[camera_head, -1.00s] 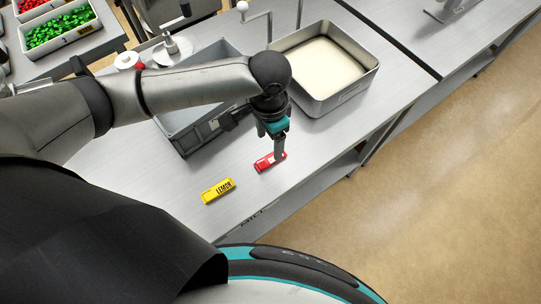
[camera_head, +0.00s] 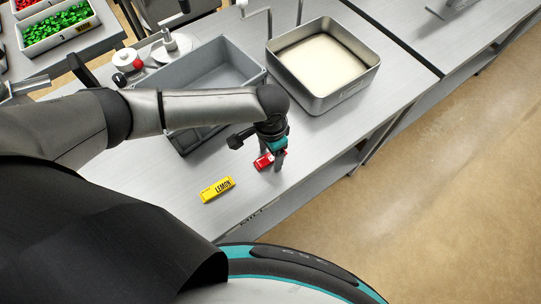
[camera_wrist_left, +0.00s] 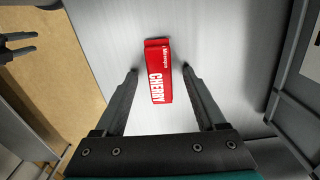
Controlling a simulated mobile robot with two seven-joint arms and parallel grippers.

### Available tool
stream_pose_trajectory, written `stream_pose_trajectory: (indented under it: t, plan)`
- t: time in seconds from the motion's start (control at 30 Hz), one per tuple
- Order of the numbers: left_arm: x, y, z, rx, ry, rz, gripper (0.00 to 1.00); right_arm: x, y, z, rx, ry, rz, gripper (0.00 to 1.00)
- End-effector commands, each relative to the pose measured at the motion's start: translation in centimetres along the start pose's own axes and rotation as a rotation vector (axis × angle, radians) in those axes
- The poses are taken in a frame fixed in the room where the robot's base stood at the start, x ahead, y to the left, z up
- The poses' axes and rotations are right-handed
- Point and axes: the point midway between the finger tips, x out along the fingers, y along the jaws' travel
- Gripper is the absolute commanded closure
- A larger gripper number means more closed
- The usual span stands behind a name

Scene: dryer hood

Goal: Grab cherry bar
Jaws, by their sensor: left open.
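The red cherry bar (camera_head: 263,160) lies on the metal table, partly hidden by my left gripper in the head view. In the left wrist view the cherry bar (camera_wrist_left: 158,70) shows its white CHERRY lettering. My left gripper (camera_head: 276,165) points down over the bar with its fingers apart. In the left wrist view the left gripper's fingertips (camera_wrist_left: 160,70) are on either side of the bar, with a gap on each side. I cannot tell the exact height of the fingertips above the table.
A yellow lemon bar (camera_head: 217,189) lies to the left of the cherry bar. A grey bin (camera_head: 225,62) stands behind, and a metal pan with pale contents (camera_head: 368,75) stands at the back right. The table front (camera_head: 245,205) is clear.

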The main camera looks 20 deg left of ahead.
Motion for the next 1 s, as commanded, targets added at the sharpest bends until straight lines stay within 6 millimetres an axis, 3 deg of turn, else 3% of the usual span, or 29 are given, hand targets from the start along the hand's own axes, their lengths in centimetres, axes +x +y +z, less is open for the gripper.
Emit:
stream_pose_trajectory:
  t: [0.07, 0.67, 1.0]
  plan:
    - [-0.03, 0.02, -0.01, 0.0, 0.0, 0.0, 0.31, -0.01, -0.03, 0.03, 0.0, -0.001, 0.0, 0.5]
    - [-0.06, 0.0, -0.01, 0.0, 0.0, 0.0, 0.98, 0.0, -0.32, 0.13, 0.002, -0.003, -0.004, 0.5]
    - [-0.08, 0.0, -0.02, 0.0, 0.0, 0.0, 1.0, -0.01, -0.32, 0.22, 0.002, -0.005, -0.004, 0.5]
